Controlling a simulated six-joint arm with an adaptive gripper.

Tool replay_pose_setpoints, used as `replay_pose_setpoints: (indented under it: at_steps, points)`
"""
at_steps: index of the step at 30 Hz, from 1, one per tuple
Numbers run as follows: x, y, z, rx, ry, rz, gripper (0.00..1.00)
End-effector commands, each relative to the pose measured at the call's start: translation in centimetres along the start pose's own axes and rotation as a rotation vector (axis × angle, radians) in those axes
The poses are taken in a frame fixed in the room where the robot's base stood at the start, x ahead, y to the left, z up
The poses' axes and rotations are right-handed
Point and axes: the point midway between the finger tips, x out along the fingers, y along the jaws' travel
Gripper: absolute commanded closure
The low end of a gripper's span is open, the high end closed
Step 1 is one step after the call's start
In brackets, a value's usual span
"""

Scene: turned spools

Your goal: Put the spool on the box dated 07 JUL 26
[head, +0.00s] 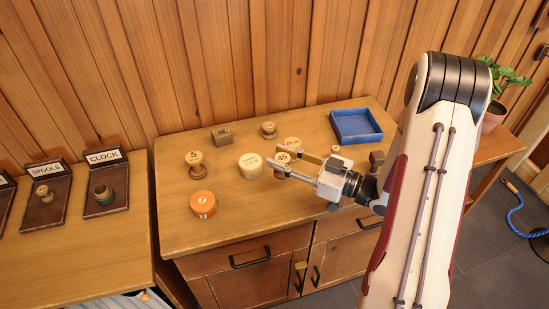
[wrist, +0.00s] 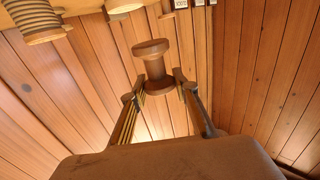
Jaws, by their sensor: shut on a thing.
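My gripper (head: 292,163) is shut on a turned wooden spool (head: 283,157) whose pale top reads 45. In the wrist view the spool (wrist: 152,62) stands between the two fingertips (wrist: 162,92), which close on its flange nearer to me. In the head view its lower part is hidden, and I cannot tell whether it touches the table. A cream round box (head: 251,167) stands just left of it, and an orange round box (head: 203,205) marked 7 stands near the front left. Another pale round-topped thing (head: 292,142) is just behind the spool. No full date is readable.
A spool marked 5 (head: 195,163), a small wooden block (head: 222,136) and another spool (head: 268,129) stand on the table. A blue tray (head: 355,126) is at the back right, a dark block (head: 377,158) near my wrist. The table's front middle is clear.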

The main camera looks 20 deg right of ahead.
Motion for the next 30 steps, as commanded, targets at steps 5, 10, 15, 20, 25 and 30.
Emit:
replay_pose_setpoints:
  at_steps: [5,10,15,20,25,30]
  points:
    - [0.9,-0.8,-0.2,-0.001,0.0,-0.025,0.89]
    - [2.9,-1.9,-0.8,-0.003,0.001,-0.067,0.89]
    - [6.0,-1.9,-1.8,-0.004,0.001,-0.085,0.89]
    - [9.3,-1.0,-3.0,-0.003,0.001,-0.067,0.89]
    - [11.9,0.9,-4.4,-0.004,0.002,-0.014,0.89]
    - [12.7,3.2,-5.0,-0.001,0.001,0.049,0.89]
